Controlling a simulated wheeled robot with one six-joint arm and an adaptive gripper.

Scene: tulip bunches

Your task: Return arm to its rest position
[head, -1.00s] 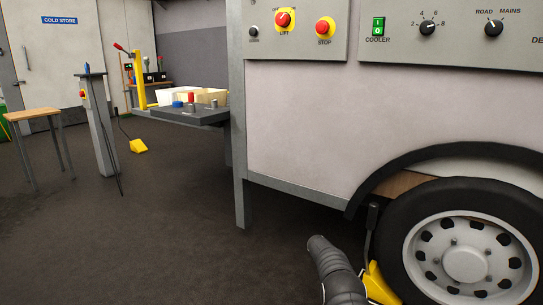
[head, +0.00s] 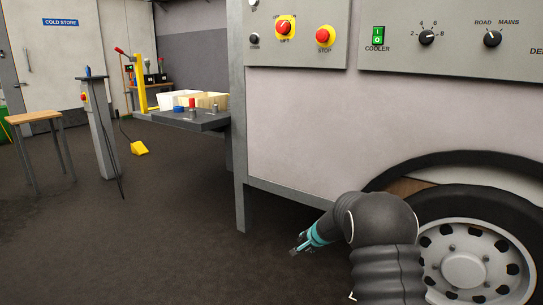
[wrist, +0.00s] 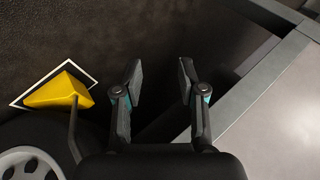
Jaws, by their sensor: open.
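My gripper (wrist: 159,82) is open and empty in the wrist view, its two fingers apart over the dark floor. In the head view my arm bends in front of the truck's wheel, and my gripper (head: 299,246) shows small at its end, pointing left and down near the truck's lower edge. The arm hides part of the wheel arch and the tyre's left side.
The truck side (head: 330,125) with its control panel (head: 450,35) fills the right. A yellow wheel chock (wrist: 62,92) lies by the wheel (head: 465,262). A grey post (head: 98,130), wooden table (head: 33,117) and platform with crates (head: 200,121) stand left. The floor (head: 150,220) between is open.

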